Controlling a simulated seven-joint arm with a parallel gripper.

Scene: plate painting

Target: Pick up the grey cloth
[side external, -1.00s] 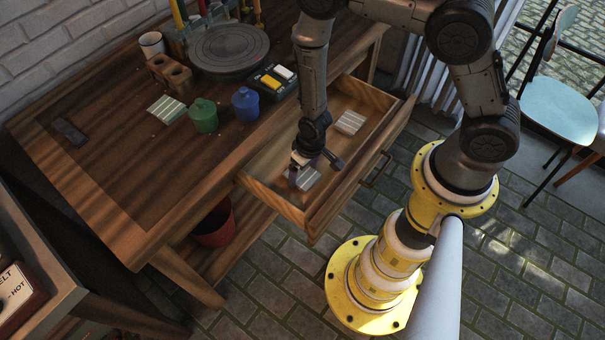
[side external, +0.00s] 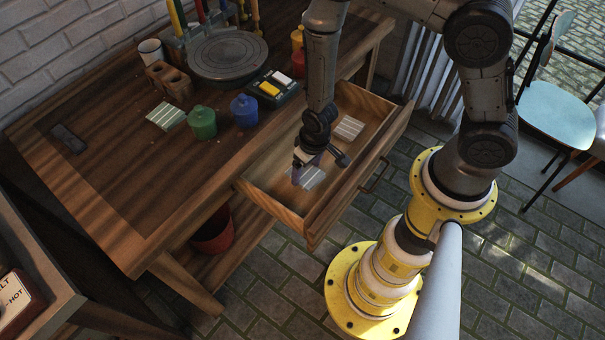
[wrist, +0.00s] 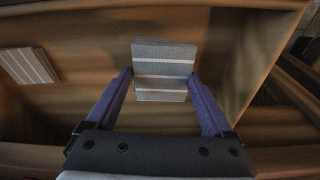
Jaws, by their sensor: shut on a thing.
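The grey cloth (wrist: 163,55) is a folded square with white stripes. In the wrist view it sits between the two purple fingers of my gripper (wrist: 160,76), which are shut on its side edges. In the side view the grey cloth (side external: 311,178) is at the near end of the open drawer (side external: 268,198), with my gripper (side external: 307,170) over it and partly hiding it. I cannot tell whether the cloth is clear of the drawer floor.
Another striped cloth (side external: 348,128), paler and brownish, lies farther back in the drawer. On the table are a green-striped cloth (side external: 166,116), a green pot (side external: 202,123), a blue pot (side external: 244,111) and a turntable (side external: 228,56). The drawer walls surround my gripper closely.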

